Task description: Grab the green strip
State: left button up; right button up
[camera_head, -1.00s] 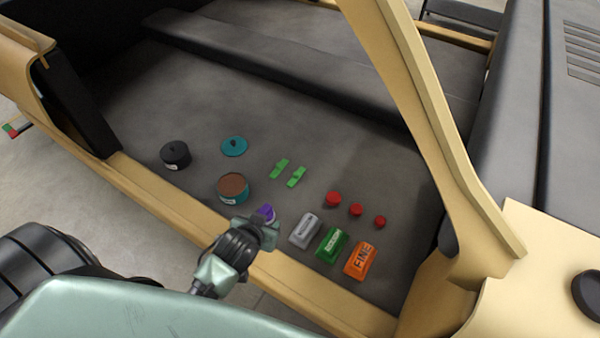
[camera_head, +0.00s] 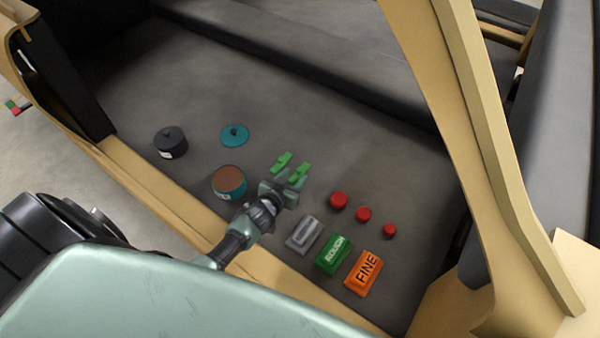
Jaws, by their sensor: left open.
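Two small bright green strips lie side by side on the dark grey floor of the shell: a left green strip (camera_head: 281,161) and a right green strip (camera_head: 299,172). My left gripper (camera_head: 284,183) is open and empty, right at the near ends of the strips. Its fingers overlap the lower ends in the picture. I cannot tell whether it touches either strip. My right gripper is out of view.
A teal tin with brown contents (camera_head: 229,181), a teal lid (camera_head: 234,135) and a black tin (camera_head: 170,143) lie left. Grey (camera_head: 305,235), green (camera_head: 333,255) and orange (camera_head: 363,272) blocks and red caps (camera_head: 339,200) lie right. A tan sill (camera_head: 165,198) runs in front.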

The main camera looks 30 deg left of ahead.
aim_at(299, 171)
pick_arm(q)
jog(key=x, duration=0.3)
jog(key=shift+w+a+b, duration=0.1)
jog(key=shift+w+b, duration=0.25)
jog(key=shift+w, duration=0.05)
grip_shut()
jog(key=shift+s, duration=0.1)
jog(key=shift+r, duration=0.15)
